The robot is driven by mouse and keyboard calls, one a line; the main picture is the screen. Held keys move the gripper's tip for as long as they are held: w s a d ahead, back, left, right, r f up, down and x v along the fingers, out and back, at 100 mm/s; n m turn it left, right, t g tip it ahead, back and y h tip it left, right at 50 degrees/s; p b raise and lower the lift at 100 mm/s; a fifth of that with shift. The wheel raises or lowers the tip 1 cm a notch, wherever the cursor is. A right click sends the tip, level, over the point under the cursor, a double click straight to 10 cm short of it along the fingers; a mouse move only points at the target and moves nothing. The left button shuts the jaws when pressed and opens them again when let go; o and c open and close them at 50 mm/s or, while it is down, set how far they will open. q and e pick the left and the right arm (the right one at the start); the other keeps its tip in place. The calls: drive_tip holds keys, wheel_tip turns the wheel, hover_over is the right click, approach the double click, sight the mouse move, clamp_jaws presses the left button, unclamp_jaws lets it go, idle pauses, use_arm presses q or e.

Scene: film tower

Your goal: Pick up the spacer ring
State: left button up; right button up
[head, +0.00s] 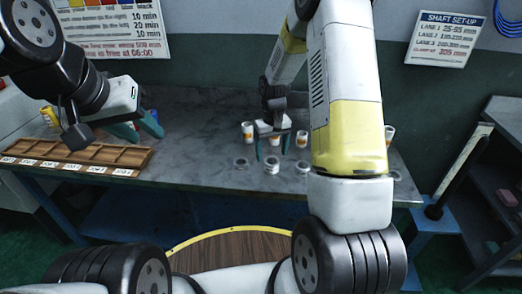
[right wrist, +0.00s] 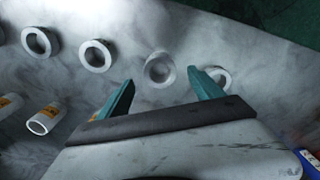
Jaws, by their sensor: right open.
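Several spacer rings lie in a row on the grey worktop. One greyer ring (right wrist: 159,69) shows just ahead of and between my right gripper's fingertips in the right wrist view. Three pale rings, one at the far left (right wrist: 39,42), one beside it (right wrist: 97,55) and one partly behind the right finger (right wrist: 218,76), lie along the same row. My right gripper (head: 272,146) is open and empty, pointing down over the row; its teal fingers also show in the wrist view (right wrist: 161,78). Its exact height above the ring is unclear. My left gripper (head: 139,127) is open above the left end of the worktop.
White cylinders with orange labels, such as one at the left (head: 248,131) and one further right (head: 302,140), stand behind the rings. A wooden compartment tray (head: 140,160) with labels lies at the worktop's left. A dark shelf unit (head: 500,150) stands at right.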

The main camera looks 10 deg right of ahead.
sight(272, 161)
wheel_tip(272, 161, down, 5)
drive_tip(key=shift+r, duration=0.1)
drive_tip(key=c, duration=1.6)
